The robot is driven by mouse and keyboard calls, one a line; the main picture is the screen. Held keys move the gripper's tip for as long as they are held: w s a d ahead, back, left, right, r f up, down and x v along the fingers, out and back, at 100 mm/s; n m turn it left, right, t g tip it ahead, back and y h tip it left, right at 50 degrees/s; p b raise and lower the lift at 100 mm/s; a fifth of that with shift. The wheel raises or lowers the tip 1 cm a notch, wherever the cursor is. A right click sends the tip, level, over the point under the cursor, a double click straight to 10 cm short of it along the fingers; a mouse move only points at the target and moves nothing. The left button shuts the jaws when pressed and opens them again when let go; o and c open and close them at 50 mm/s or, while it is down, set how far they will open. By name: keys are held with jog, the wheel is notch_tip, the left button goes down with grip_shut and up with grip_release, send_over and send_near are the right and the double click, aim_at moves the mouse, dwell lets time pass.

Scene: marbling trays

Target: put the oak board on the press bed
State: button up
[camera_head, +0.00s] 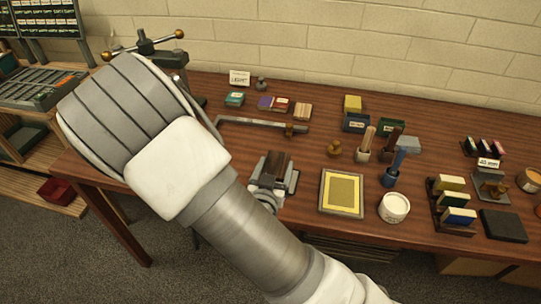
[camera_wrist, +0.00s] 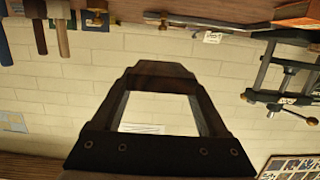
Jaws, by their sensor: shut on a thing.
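My gripper (camera_head: 272,178) is low over the front of the bench, partly hidden by my arm. It is shut on a dark brown piece (camera_head: 274,165), which I take to be the oak board. In the wrist view, which is upside down, my gripper (camera_wrist: 160,85) has the brown board (camera_wrist: 160,69) across its fingertips. The press (camera_head: 165,58) stands at the back left, with brass-ended handles, partly hidden by my arm. It also shows in the wrist view (camera_wrist: 284,75); its grey bed (camera_wrist: 262,24) is apart from the held board.
On the bench (camera_head: 325,148) are a yellow framed tray (camera_head: 341,192), a white tub (camera_head: 394,207), a blue-handled tool (camera_head: 403,155) and a metal bar (camera_head: 262,122). Small coloured blocks (camera_head: 272,104) lie near the wall. A shelf rack (camera_head: 40,90) stands at left.

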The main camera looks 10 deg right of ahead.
jog(key=r+p, duration=0.1)
jog(key=p, duration=0.2)
jog(key=shift+s+d, duration=0.3)
jog(key=shift+d, duration=0.1)
jog(key=shift+s+d+f+p, duration=0.1)
jog(key=shift+d+p, duration=0.05)
jog(key=shift+p, duration=0.25)
jog(key=shift+d+f, duration=0.1)
